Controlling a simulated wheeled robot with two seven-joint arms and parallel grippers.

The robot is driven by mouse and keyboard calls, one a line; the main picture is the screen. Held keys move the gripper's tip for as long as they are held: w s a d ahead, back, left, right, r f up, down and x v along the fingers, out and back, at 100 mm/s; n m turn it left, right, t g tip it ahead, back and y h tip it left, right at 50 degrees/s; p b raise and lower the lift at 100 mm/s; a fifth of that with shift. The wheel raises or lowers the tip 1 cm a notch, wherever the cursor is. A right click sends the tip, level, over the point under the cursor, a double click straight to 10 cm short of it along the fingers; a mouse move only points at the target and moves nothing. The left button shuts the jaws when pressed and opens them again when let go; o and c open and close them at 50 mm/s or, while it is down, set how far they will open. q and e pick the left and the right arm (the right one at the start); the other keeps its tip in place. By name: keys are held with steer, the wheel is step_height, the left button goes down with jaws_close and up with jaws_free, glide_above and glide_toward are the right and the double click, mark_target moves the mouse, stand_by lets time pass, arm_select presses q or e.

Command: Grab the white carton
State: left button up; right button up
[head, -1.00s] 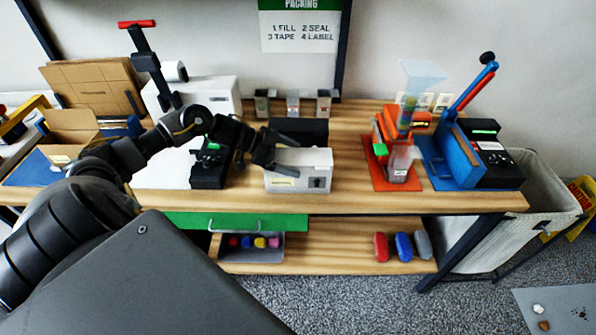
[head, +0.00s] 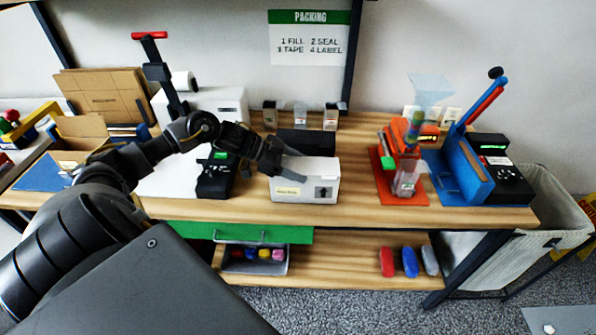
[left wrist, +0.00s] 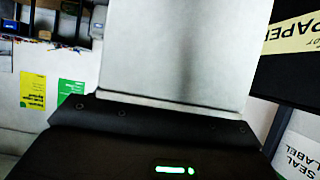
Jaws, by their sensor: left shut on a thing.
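The white carton (head: 318,190) stands upright on the wooden bench, near the middle of the head view. It has a yellow label and a dark mark on its front. My left gripper (head: 301,166) reaches it from the left, with its fingers at the carton's upper left part, and is shut on it. In the left wrist view a pale carton face (left wrist: 185,50) fills the space in front of the gripper body. The fingertips are partly hidden there. My right gripper is not in view.
A black box (head: 305,140) stands right behind the carton. A black device (head: 214,178) is to its left. An orange stand (head: 402,185) and a blue press (head: 462,170) are to its right. The bench front edge is close below the carton.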

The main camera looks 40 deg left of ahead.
arm_select(q)
step_height(320, 180, up, 2)
steer(key=shift+r+b, duration=0.1)
steer(key=shift+b, duration=0.4)
steer(key=s+d+r+b, duration=0.1)
steer(key=s+d+r, duration=0.2)
steer(key=s+r, duration=0.6)
steer(key=shift+s+d+r, duration=0.25)
steer(key=shift+s+r, duration=0.15)
steer(key=shift+s, duration=1.85)
